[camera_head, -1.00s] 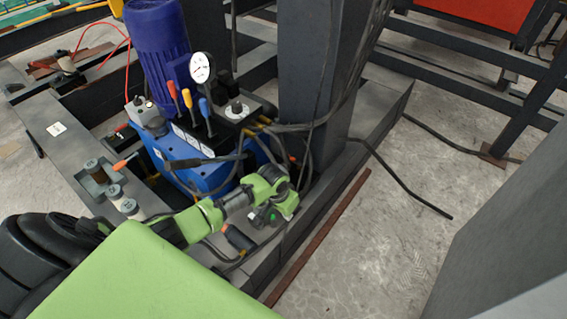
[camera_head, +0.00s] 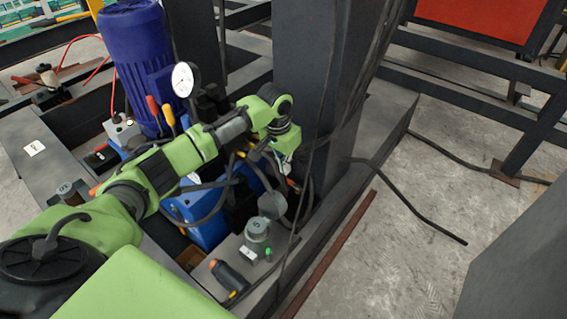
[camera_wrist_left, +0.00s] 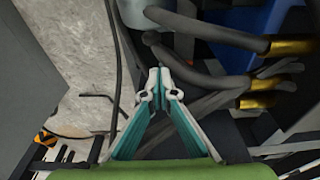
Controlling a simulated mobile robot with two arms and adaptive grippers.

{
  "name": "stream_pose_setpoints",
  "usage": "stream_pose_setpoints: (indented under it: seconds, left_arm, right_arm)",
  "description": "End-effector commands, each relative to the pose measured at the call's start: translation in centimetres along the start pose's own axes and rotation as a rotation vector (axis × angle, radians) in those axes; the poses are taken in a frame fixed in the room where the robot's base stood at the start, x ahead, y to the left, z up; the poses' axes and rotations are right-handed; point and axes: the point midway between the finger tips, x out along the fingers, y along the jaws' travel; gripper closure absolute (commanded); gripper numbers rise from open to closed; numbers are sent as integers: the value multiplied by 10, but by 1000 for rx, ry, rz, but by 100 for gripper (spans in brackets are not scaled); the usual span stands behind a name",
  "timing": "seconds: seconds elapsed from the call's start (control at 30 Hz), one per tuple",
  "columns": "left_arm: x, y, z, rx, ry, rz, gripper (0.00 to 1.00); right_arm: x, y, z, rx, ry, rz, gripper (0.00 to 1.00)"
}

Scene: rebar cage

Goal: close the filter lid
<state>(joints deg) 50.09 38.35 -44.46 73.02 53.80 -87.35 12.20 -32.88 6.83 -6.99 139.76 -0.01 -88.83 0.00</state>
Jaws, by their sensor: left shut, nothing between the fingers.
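A small grey cylindrical unit (camera_head: 257,232), which looks like the filter, stands on the dark base beam in the head view. A rounded grey part (camera_head: 271,205) tilts up just behind it and looks like its lid, standing open; I cannot see the hinge clearly. My left arm reaches over the blue hydraulic unit, and its green wrist is above and behind the filter, near the dark column. In the left wrist view my left gripper (camera_wrist_left: 157,78) is shut and empty, its fingertips close to black hoses. The filter is not clearly visible there. My right gripper is not in view.
Black hoses with brass fittings (camera_wrist_left: 285,47) crowd the area around the gripper. A dark steel column (camera_head: 308,80) stands right beside the wrist. A blue motor (camera_head: 140,65) and a pressure gauge (camera_head: 184,79) stand left. A black-handled tool (camera_head: 230,275) lies before the filter.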

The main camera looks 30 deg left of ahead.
Motion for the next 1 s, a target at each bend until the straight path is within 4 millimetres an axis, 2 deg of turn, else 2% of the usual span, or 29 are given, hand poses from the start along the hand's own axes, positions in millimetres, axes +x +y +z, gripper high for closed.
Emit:
stream_pose_setpoints:
  seconds: [0.03, 0.1, 0.27, 0.3, 0.6, 1.0]
  left_arm:
    - [11, 0, 1, -1, -2, 0, 100]
    - [29, 0, 1, -2, -2, 0, 100]
    - [61, -1, 2, -1, 0, -1, 100]
    - [53, -2, 6, 1, 3, -3, 100]
    - [43, -1, 32, 0, 2, -2, 100]
    - [41, 0, 38, 0, 1, -1, 100]
  right_arm:
    - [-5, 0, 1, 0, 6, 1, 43]
    - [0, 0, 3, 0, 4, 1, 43]
    - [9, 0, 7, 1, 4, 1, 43]
    - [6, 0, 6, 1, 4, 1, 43]
    - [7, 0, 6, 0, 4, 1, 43]
    - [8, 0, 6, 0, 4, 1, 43]
